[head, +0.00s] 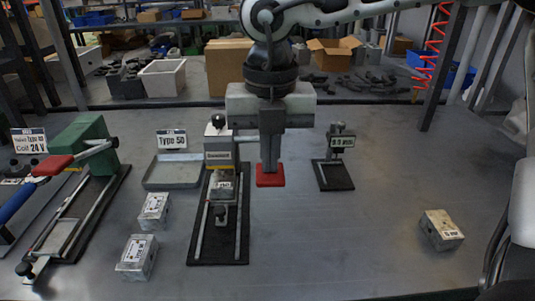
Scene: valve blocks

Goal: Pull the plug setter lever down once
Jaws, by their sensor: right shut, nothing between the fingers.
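A press-like fixture (219,160) with a black base, two rails and a black knob on top stands in the middle of the table. A metal block with a label (224,188) sits in it. A red pad-like piece (270,180), possibly a lever end, shows just right of it; its link to the fixture is hidden. My right gripper (269,168) points down, shut, with its tips at or just above the red piece. I cannot tell whether they touch. My left gripper is not in view.
Loose metal blocks lie at the front left (137,257), behind it (154,211), and at the right (441,229). A grey tray (173,174) marked Type 50 and a small display stand (336,174) flank the middle. The table right of centre is mostly clear.

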